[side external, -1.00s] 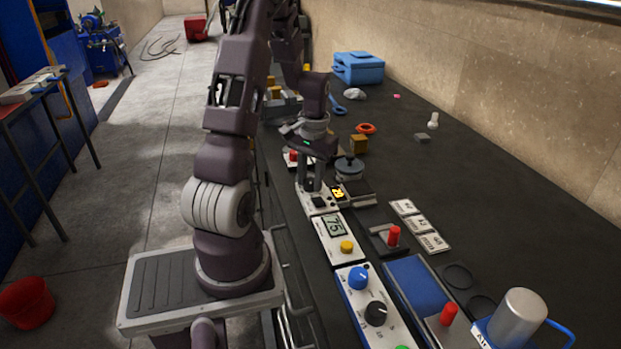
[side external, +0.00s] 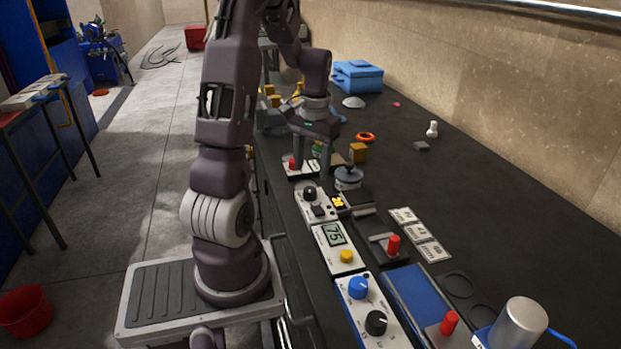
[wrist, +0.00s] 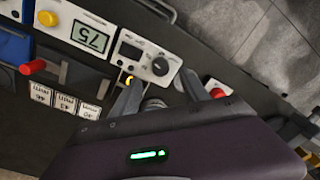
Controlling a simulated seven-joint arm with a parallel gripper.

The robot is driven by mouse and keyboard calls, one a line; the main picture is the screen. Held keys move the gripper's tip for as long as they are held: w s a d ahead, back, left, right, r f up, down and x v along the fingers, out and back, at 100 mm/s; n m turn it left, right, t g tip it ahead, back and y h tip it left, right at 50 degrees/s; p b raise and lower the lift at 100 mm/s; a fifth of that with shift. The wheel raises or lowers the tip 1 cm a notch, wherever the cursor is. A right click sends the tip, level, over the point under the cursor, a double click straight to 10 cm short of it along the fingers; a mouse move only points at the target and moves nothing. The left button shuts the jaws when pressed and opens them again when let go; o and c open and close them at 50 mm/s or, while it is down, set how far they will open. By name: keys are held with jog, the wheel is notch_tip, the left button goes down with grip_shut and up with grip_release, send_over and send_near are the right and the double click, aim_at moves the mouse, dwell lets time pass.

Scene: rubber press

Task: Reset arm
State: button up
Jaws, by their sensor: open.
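My gripper (side external: 314,160) is open and empty, pointing down above the bench in the side view. It hovers over the far end of the row of control panels, near the small panel with a red button (side external: 293,164) and the round grey-lidded pot (side external: 348,178). In the wrist view my two fingers (wrist: 158,98) are spread apart, beside the white panel with a black knob (wrist: 160,66). That panel also shows in the side view (side external: 316,205). Whether the fingertips touch anything is hard to tell.
Nearer are a display reading 75 (side external: 335,233), a blue knob (side external: 358,288), red-handled levers (side external: 393,244) and a metal cylinder (side external: 520,325). An orange ring (side external: 365,137) and blue toolbox (side external: 357,76) are farther back. The bench's right side is mostly clear.

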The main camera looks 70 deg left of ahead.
jog(key=shift+r, duration=0.15)
jog(key=shift+w+d+r, duration=0.15)
jog(key=shift+d+r, duration=0.05)
jog(key=shift+d, duration=0.05)
jog(key=d+r+m+t, duration=0.1)
jog(key=d+r+m, duration=0.1)
jog(key=d+r, duration=0.35)
jog(key=d+r+m+t+y, duration=0.1)
jog(key=d+r+m+t, duration=0.1)
jog(key=d, duration=0.7)
jog(key=d+r+m+t, duration=0.1)
jog(key=d+r, duration=0.3)
jog(key=d, duration=0.3)
jog(key=s+d+m+t+h, duration=0.1)
jog(key=s+d+m+t, duration=0.1)
jog(key=s+d, duration=0.4)
jog(key=shift+s+d+r+m, duration=0.4)
jog(key=shift+d+m, duration=0.2)
jog(key=shift+d, duration=0.2)
